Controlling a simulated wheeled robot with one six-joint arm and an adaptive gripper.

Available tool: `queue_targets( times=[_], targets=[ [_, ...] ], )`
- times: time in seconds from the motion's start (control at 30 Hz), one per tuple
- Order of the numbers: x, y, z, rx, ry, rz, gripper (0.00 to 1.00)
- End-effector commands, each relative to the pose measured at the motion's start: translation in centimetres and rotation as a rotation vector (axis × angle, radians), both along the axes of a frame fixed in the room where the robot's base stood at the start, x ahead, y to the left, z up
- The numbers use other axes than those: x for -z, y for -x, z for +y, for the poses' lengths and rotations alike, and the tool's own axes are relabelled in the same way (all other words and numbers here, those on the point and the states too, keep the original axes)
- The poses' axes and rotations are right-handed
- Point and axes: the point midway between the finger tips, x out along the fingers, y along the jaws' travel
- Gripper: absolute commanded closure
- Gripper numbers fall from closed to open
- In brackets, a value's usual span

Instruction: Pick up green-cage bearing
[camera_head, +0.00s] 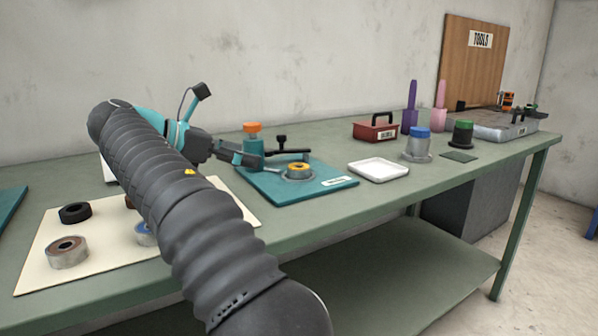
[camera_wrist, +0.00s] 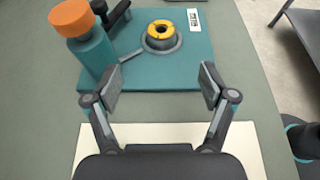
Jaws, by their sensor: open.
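I see no bearing with a clearly green cage in either view. On the cream mat (camera_head: 95,235) lie a black ring (camera_head: 75,213), a grey ring with a brownish inside (camera_head: 68,252) and a partly covered ring with blue (camera_head: 146,234). My arm hides part of that mat. A ring with a yellow-orange cage (camera_wrist: 163,35) sits on the teal fixture plate (camera_wrist: 190,75); it also shows in the head view (camera_head: 298,169). My gripper (camera_wrist: 158,88) is open and empty, its fingers apart over the bench between the cream mat and the teal plate.
A teal post with an orange knob (camera_wrist: 85,40) and a black clamp handle stand by the fixture, close to my gripper. A white tray (camera_head: 379,171), a blue-topped pot (camera_head: 418,145), a green-topped pot (camera_head: 462,134) and a red box (camera_head: 376,131) stand farther right.

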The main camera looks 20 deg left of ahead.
Motion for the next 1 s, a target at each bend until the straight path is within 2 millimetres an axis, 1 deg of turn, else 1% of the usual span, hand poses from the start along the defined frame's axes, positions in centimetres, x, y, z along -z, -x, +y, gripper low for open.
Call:
queue_targets(
  times=[0.03,0.33,0.4,0.73,1.0],
  targets=[
    [0.2,-0.6,-0.7,0.004,0.001,0.001,0.17],
    [2.2,-4.1,-3.6,0.003,0.0,0.001,0.17],
    [2.5,-4.6,-4.0,0.002,-0.002,0.001,0.17],
    [3.3,-6.0,-5.2,0.002,-0.003,0.001,0.17],
    [4.7,-8.5,-7.4,0.003,-0.003,0.002,0.17]
  ],
)
